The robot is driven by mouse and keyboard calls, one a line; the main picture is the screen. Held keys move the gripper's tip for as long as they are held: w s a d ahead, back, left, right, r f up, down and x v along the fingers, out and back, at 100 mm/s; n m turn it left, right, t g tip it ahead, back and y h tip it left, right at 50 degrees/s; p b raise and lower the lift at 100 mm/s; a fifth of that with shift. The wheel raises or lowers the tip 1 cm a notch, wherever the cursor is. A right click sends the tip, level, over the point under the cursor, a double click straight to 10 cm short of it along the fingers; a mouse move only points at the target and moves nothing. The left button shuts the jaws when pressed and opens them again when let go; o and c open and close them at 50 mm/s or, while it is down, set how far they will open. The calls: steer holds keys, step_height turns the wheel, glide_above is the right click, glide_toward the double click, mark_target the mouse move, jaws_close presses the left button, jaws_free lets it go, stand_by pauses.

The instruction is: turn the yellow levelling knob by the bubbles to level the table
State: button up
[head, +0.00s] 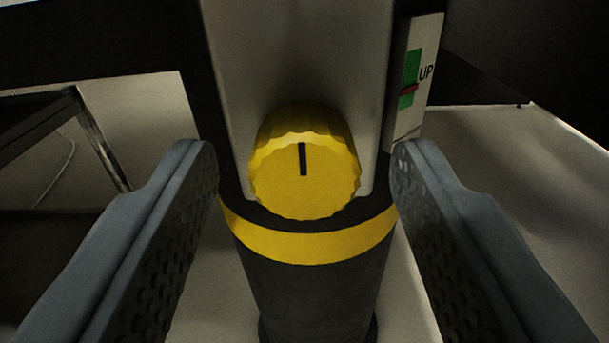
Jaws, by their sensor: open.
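The yellow levelling knob (304,180) is in the middle of the head view, with a scalloped rim and a black index mark pointing straight up. It sits on a pale upright panel above a dark cylindrical leg with a yellow band (308,245). My gripper (304,158) is open, one finger on each side of the knob, with a clear gap on both sides. No bubble vial is clearly recognisable in this view.
A white plate (415,80) marked "UP", with a green strip and a red mark, stands just right of the knob, close to the right fingertip. A dark metal frame (95,135) is at the left. Pale floor shows on both sides.

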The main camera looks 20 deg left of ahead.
steer(key=c, duration=1)
steer(key=shift+n, duration=0.3)
steer(key=n, duration=0.3)
steer(key=shift+n, duration=2)
steer(key=o, duration=1)
